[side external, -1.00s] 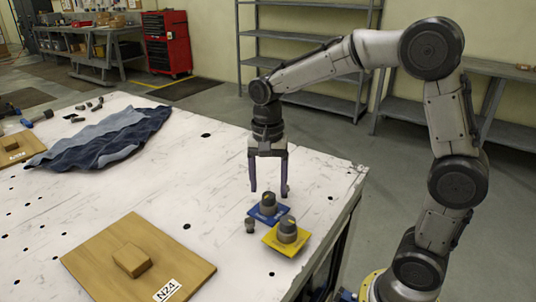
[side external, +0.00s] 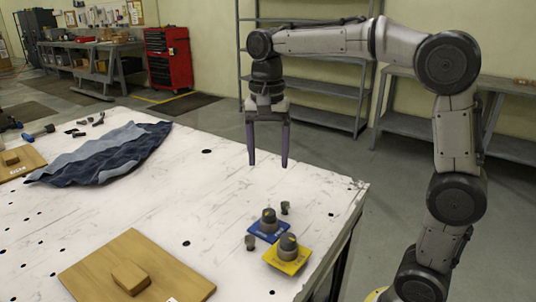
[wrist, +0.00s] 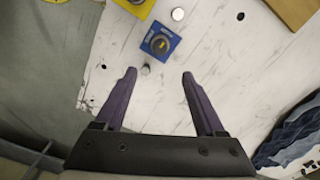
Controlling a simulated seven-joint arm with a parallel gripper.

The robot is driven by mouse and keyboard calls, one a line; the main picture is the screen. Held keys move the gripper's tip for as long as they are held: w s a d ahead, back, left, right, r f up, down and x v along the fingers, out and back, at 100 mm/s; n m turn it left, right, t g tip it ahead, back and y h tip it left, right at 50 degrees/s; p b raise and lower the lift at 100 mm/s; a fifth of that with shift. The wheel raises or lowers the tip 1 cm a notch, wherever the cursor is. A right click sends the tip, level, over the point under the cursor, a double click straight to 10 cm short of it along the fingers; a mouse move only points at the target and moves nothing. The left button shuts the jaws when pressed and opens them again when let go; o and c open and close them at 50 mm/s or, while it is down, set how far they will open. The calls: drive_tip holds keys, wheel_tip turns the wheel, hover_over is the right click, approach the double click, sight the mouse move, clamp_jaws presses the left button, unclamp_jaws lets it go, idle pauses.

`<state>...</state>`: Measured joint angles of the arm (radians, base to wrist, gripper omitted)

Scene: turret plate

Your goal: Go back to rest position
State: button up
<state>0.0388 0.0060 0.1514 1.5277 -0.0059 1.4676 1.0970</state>
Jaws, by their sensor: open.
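My gripper (side external: 268,160) is open and empty, raised well above the table (side external: 130,215) with its fingers pointing down. Below it stand a blue plate (side external: 262,234) with a dark grey knob and a yellow plate (side external: 278,262) with another knob. Two small grey pegs stand beside the plates, one at the left (side external: 250,243) and one at the back right (side external: 285,208). In the wrist view the blue plate (wrist: 150,48) lies beyond the open fingers, and a peg (wrist: 145,70) shows close to its edge. The yellow plate (wrist: 133,5) is cut off at the top.
A wooden board (side external: 95,275) with a block lies at the front. A blue cloth (side external: 95,160) lies at the back left, with loose tools (side external: 38,132) behind it. The table's right edge is close to the plates. The air around my gripper is clear.

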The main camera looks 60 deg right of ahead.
drive_tip(key=s+a+r+n+t, duration=0.1)
drive_tip(key=s+r+n+t, duration=0.2)
drive_tip(key=s, duration=0.9)
drive_tip(key=s+f+n+t, duration=0.2)
drive_tip(key=s+f+n, duration=0.4)
drive_tip(key=f+n, duration=0.3)
drive_tip(key=shift+s+a+f+n+t, duration=0.15)
drive_tip(key=shift+a+f+n+t, duration=0.15)
drive_tip(key=shift+n+t, duration=0.15)
